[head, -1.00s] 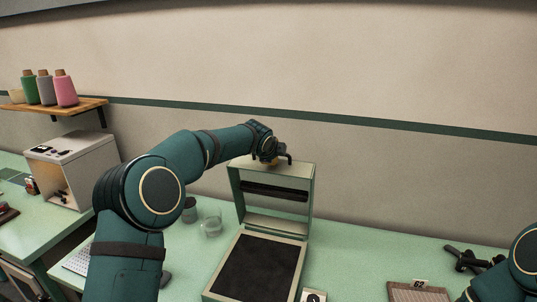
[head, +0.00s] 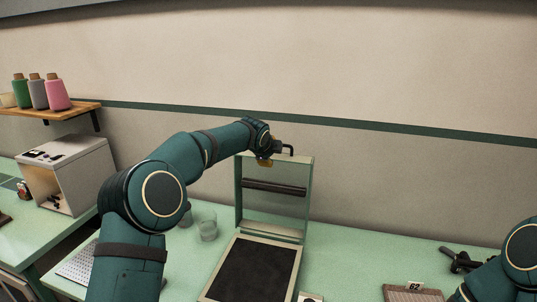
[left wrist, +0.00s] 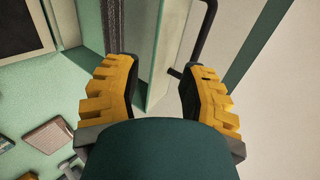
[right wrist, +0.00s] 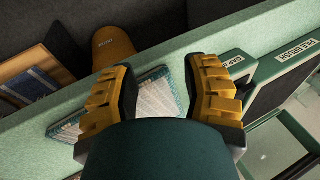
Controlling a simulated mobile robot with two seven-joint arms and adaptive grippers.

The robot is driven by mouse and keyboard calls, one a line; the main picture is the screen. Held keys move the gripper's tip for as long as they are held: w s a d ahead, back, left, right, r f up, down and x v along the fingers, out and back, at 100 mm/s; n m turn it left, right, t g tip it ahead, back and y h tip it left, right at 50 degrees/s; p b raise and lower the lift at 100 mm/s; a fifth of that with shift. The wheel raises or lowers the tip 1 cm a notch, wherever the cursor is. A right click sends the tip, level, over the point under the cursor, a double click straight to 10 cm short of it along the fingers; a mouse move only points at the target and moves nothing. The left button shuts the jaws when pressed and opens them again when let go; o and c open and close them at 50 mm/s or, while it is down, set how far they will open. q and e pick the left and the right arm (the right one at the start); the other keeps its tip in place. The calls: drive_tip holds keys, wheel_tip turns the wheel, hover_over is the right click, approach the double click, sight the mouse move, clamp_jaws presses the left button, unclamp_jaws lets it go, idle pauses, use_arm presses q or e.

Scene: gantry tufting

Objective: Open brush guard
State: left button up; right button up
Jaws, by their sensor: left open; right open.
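The brush guard (head: 274,210) is a pale green frame with a see-through panel and a dark bar, standing upright at the back of a flat base with a black pad (head: 255,270). A dark handle (head: 290,149) sticks out at its top. My left gripper (head: 267,158) is at the guard's top edge, beside the handle. In the left wrist view, its yellow fingers (left wrist: 160,88) are apart, with the guard's edge and the handle (left wrist: 195,45) beyond them; contact is unclear. My right gripper (right wrist: 160,88) is open and empty above the table edge.
A cup (head: 207,228) stands left of the guard. The wall is close behind.

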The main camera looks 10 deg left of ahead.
use_arm(q)
drive_tip(key=shift+f, duration=0.1)
drive_tip(key=v, duration=1.2)
